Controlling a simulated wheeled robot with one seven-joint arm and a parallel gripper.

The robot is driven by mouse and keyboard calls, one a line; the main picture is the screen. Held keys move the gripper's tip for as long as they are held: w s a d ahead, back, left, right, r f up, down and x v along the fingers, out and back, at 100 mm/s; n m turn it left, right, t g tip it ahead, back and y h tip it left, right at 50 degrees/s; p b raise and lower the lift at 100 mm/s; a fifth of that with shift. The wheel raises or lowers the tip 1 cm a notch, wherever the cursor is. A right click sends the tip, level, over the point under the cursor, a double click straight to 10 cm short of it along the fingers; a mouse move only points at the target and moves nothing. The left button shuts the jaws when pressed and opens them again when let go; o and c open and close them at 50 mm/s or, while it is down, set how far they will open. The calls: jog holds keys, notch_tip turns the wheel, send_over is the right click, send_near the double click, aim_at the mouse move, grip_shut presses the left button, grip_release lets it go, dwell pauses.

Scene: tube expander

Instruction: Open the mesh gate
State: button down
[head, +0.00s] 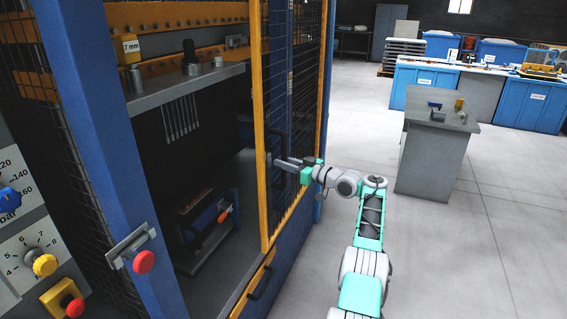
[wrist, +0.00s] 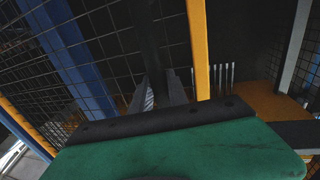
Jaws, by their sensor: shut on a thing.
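The mesh gate, a black wire panel in a yellow frame (head: 257,110), stands on the right part of the machine's front in the head view. To its left, a wide opening into the machine is uncovered. A dark vertical handle (head: 274,147) is on the gate near its left frame bar. My gripper (head: 283,162) is at this handle, shut on it. In the wrist view, my gripper (wrist: 160,92) has its two grey fingers around the dark handle bar (wrist: 150,45), next to the yellow frame bar (wrist: 198,50). The exact finger contact is dark.
A blue post (head: 115,150) with a red button (head: 144,262) borders the opening at left. A lower drawer front with a black handle (head: 261,283) is below the gate. A grey table (head: 436,150) stands right of my arm, with clear floor between.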

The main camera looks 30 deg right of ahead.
jog(key=c, duration=1.3)
grip_release()
jog(key=shift+s+d, duration=0.15)
jog(key=shift+s+d+f+b, duration=0.1)
jog(key=shift+s+d+b, duration=0.1)
jog(key=shift+b, duration=0.4)
jog(key=b+v, duration=0.2)
jog(key=v, duration=0.5)
jog(key=shift+a+b, duration=0.2)
jog(key=shift+b, duration=0.2)
